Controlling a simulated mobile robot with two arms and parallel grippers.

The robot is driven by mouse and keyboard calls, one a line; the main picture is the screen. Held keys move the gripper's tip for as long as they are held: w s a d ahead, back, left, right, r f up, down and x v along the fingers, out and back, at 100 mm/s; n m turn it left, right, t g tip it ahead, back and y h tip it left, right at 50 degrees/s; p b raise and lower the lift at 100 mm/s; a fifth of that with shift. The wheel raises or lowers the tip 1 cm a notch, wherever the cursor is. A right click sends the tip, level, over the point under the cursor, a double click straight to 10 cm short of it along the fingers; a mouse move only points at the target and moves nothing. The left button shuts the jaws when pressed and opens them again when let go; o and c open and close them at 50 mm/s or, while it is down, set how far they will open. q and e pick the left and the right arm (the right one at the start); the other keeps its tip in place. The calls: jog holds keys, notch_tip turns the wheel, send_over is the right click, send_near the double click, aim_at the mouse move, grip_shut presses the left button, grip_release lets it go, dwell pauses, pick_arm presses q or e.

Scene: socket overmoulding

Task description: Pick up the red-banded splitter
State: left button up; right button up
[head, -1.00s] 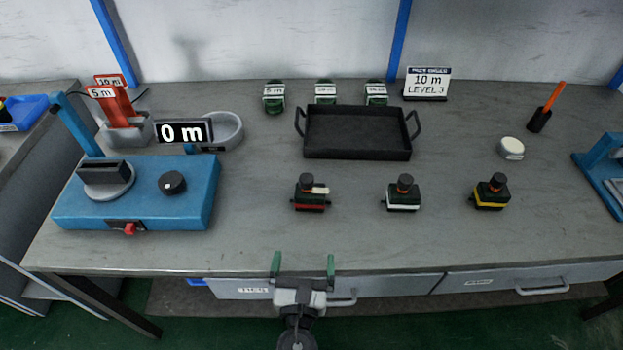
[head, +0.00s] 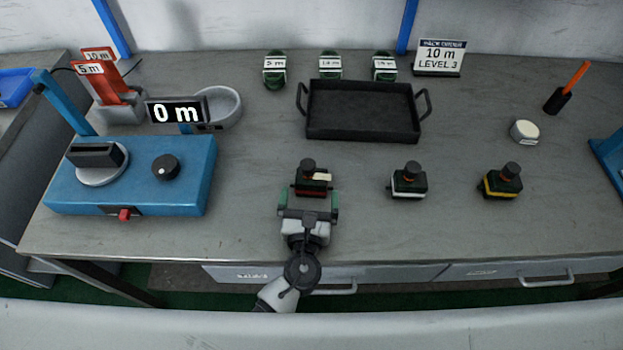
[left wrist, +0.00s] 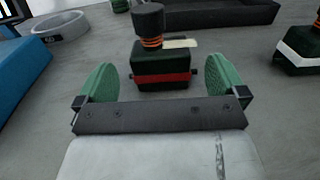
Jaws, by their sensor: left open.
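The red-banded splitter (head: 312,182) stands upright on the grey table, dark green with a black knob on top and a pale tag at its right. In the left wrist view the splitter (left wrist: 162,70) shows its red band facing me, between and just beyond the fingertips. My left gripper (head: 308,198) is open, its green fingers (left wrist: 160,85) to either side of the splitter and apart from it. The splitter's lower front is partly hidden by the gripper in the head view. My right gripper is not in view.
A white-banded splitter (head: 408,181) and a yellow-banded splitter (head: 501,182) stand to the right. A black tray (head: 362,112) lies behind. A blue machine (head: 135,178) stands at the left. The table between the splitters is clear.

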aim_at(311, 186)
pick_arm(q)
jog(key=w, duration=0.5)
jog(key=shift+w+d, duration=0.1)
jog(key=shift+d, duration=0.1)
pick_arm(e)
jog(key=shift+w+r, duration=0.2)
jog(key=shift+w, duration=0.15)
pick_arm(q)
jog(key=shift+c, duration=0.3)
jog(key=c, duration=0.9)
jog(key=shift+o, duration=0.2)
jog(key=shift+r, duration=0.15)
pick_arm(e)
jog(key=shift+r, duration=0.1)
